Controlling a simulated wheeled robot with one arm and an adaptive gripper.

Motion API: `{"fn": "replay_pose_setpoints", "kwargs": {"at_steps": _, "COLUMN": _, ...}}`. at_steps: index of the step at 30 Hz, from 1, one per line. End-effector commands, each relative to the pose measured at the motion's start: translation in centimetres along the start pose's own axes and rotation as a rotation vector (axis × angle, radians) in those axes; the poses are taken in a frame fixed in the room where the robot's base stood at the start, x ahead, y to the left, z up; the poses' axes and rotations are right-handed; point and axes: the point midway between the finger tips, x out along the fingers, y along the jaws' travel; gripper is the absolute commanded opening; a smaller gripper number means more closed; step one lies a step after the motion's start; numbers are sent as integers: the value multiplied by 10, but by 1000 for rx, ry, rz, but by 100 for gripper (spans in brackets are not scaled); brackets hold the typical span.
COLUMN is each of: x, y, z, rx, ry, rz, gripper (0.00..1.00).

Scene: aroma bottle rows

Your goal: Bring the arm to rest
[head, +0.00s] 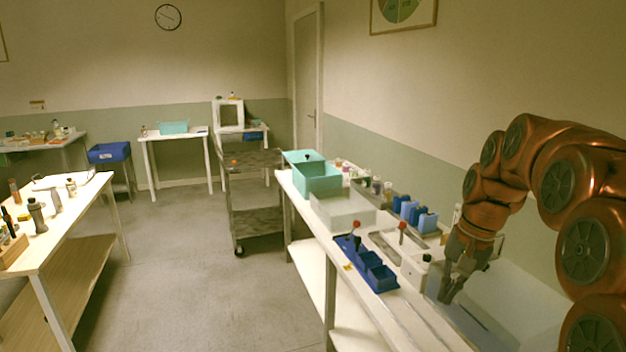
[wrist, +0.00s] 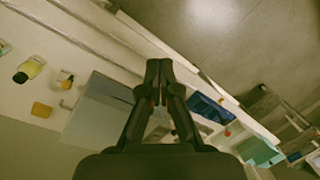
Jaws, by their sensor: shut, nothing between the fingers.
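My gripper (head: 449,293) is at the end of my copper-coloured arm, over the near part of the white bench on the right. Its fingers point down, above a grey surface on the bench. In the wrist view the two dark fingers (wrist: 158,68) meet at the tips with nothing between them. The gripper is shut and empty.
A blue compartment tray (head: 366,262) lies on the bench left of my gripper. Teal bins (head: 318,178), a grey box (head: 343,213) and several blue holders (head: 427,222) stand farther back. A cart (head: 254,205) stands beyond the bench.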

Motion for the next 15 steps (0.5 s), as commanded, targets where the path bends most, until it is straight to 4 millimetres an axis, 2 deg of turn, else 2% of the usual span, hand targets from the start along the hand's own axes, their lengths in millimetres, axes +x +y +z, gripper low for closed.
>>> {"fn": "replay_pose_setpoints", "kwargs": {"at_steps": 1, "x": 2, "y": -1, "z": 18, "rx": -29, "ry": -6, "rz": 11, "gripper": 0}}
{"fn": "replay_pose_setpoints", "kwargs": {"at_steps": 7, "x": 19, "y": 5, "z": 78, "rx": -133, "ry": -30, "rz": 58, "gripper": 0}}
{"fn": "replay_pose_setpoints", "kwargs": {"at_steps": 15, "x": 46, "y": 27, "z": 159, "rx": -269, "ry": -64, "rz": 121, "gripper": 0}}
